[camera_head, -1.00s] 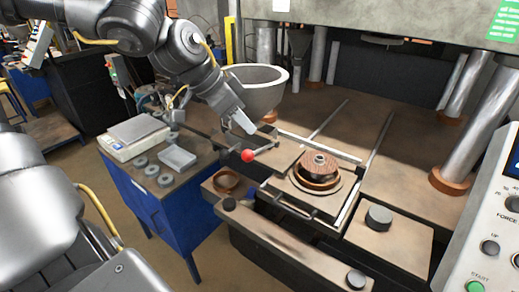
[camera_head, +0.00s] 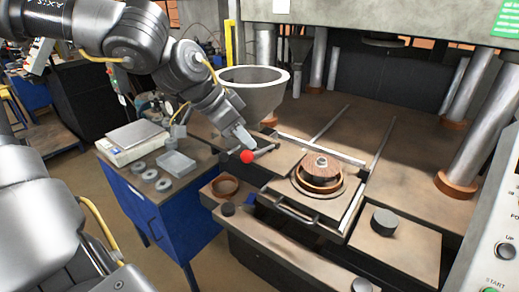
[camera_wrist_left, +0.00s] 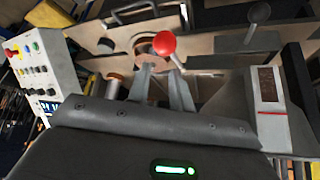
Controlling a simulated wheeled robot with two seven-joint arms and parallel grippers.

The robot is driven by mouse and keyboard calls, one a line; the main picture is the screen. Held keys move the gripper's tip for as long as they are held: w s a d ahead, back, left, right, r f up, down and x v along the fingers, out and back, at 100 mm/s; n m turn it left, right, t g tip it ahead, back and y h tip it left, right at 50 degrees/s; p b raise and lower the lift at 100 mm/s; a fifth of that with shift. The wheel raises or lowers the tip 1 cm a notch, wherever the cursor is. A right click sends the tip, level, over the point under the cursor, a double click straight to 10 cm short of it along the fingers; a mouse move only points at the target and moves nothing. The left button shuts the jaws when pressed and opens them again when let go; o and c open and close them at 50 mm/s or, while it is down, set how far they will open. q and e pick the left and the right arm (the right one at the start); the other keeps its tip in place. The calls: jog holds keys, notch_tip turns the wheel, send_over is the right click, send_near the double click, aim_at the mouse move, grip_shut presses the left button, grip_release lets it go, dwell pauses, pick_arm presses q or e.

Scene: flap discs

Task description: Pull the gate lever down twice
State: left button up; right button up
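The gate lever is a short metal rod with a red ball knob (camera_head: 247,156), in front of the grey hopper bowl (camera_head: 254,92). The knob also shows in the left wrist view (camera_wrist_left: 164,43), with its rod running down to the right toward the fingers. My left gripper (camera_head: 245,140) is just above and behind the knob. In the wrist view its two fingers (camera_wrist_left: 162,72) stand apart with a gap between them, and the knob appears beyond the tips. I cannot tell whether a finger touches the rod. My right gripper is not in view.
A press table holds a round fixture with a brown flap disc (camera_head: 320,165) right of the lever. Thick steel columns (camera_head: 472,145) stand at the right. A blue cabinet (camera_head: 165,212) with a scale (camera_head: 130,140) and a clear tray (camera_head: 177,165) stands at the left.

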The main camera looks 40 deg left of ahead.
aim_at(244, 161)
pick_arm(q)
jog(key=shift+f+b, duration=3.5)
jog(key=shift+f, duration=0.4)
notch_tip(244, 161, down, 3)
jog(key=shift+b, duration=1.25)
notch_tip(244, 161, up, 4)
jog(key=p, duration=0.3)
jog(key=shift+s, duration=0.1)
jog(key=r+p, duration=0.2)
jog(key=r, duration=0.1)
jog(key=r+p, duration=0.1)
jog(key=r, duration=0.1)
jog(key=shift+w+r+p, duration=0.25)
jog(key=shift+w+p, duration=0.05)
jog(key=shift+p, duration=0.1)
jog(key=shift+s+r+p, duration=0.25)
jog(key=shift+r+p, duration=0.25)
jog(key=shift+r, duration=0.4)
jog(key=shift+w, duration=0.1)
jog(key=shift+f, duration=0.1)
